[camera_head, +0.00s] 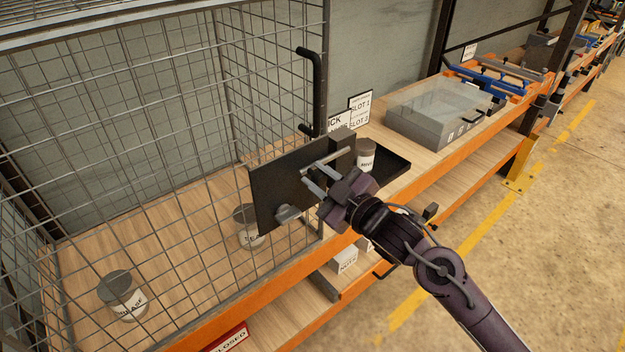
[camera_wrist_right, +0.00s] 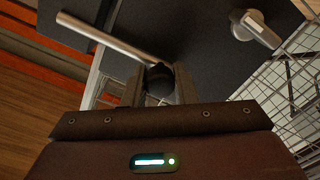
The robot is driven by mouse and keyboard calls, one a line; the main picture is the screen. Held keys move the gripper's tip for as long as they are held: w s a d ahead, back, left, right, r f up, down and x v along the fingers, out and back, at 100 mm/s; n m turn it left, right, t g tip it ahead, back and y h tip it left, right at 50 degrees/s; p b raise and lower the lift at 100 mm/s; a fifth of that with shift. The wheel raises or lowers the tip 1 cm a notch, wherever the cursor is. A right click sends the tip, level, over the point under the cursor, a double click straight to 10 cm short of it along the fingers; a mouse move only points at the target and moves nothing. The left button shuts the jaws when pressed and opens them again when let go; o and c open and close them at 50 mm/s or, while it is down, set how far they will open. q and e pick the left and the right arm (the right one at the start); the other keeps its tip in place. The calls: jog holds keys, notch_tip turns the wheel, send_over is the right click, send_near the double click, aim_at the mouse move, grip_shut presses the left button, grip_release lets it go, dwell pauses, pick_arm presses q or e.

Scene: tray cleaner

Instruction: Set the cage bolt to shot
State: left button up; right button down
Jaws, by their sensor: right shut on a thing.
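The cage (camera_head: 130,150) has wire-mesh walls and stands at the left of the head view. A black plate (camera_head: 275,180) sits at its front right edge, and it fills the top of the wrist view (camera_wrist_right: 200,30). The bolt is a grey rod (camera_head: 328,158) across the plate's right side; it also shows in the wrist view (camera_wrist_right: 105,37). My right gripper (camera_head: 314,180) is at the plate, shut on a dark knob (camera_wrist_right: 159,76) by the rod's end. Whether the rod enters a keeper is hard to tell. My left gripper is out of view.
A grey latch or knob (camera_head: 288,214) is lower on the plate. Labelled jars (camera_head: 122,296) stand inside the cage. A dark tray (camera_head: 385,165) with a jar (camera_head: 366,156) lies right of the plate. A clear-lidded box (camera_head: 440,112) stands farther along the bench.

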jog(key=c, duration=1.6)
grip_release()
jog(key=shift+w+d+r, duration=0.1)
jog(key=shift+d, duration=0.05)
jog(key=o, duration=0.4)
jog(key=shift+d, duration=0.2)
jog(key=shift+o, duration=0.2)
jog(key=shift+a, duration=0.1)
jog(key=shift+s+f, duration=0.2)
jog(key=b+v, duration=0.2)
jog(key=v, duration=0.5)
jog(key=shift+d+b, duration=0.3)
jog(key=shift+b, duration=0.1)
jog(key=shift+s+r, duration=0.1)
